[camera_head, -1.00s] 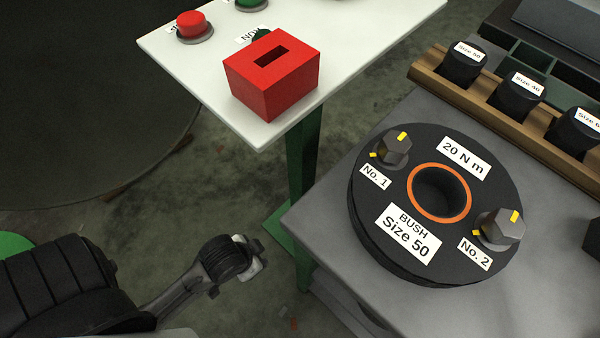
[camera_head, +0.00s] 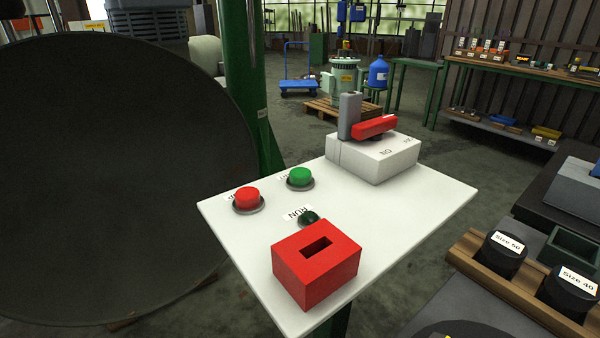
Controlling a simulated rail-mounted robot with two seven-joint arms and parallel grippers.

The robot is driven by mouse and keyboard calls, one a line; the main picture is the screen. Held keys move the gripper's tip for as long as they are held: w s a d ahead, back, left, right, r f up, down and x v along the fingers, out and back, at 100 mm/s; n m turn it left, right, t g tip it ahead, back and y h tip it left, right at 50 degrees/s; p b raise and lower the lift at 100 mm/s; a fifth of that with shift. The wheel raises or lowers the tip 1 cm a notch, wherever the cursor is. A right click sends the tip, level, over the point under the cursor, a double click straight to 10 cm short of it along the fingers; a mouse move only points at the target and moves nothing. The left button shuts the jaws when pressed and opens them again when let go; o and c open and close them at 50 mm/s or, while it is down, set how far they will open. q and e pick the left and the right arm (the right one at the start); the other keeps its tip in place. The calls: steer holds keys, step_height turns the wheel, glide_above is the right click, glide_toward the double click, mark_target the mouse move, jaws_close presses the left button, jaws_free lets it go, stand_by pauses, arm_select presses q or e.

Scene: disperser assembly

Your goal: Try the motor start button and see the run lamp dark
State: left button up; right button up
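The green button (camera_head: 300,177) sits in a grey ring on the white panel (camera_head: 225,220), its label mostly hidden. The run lamp (camera_head: 309,219) is a small dark green dome beside the "RUN" label (camera_head: 297,212) and looks unlit. The red button (camera_head: 247,198) is left of the green one. At the panel's back a white switch box (camera_head: 376,159) marked "ON" carries a red handle (camera_head: 374,126), with a grey upright block (camera_head: 349,115) beside it. Neither of my grippers is in view.
A red slotted box (camera_head: 316,265) stands on the panel's front edge, close to the lamp. A big dark disc (camera_head: 110,180) fills the left. A wooden rack (camera_head: 520,290) with black sized bushes is at lower right. A green post (camera_head: 250,90) rises behind the panel.

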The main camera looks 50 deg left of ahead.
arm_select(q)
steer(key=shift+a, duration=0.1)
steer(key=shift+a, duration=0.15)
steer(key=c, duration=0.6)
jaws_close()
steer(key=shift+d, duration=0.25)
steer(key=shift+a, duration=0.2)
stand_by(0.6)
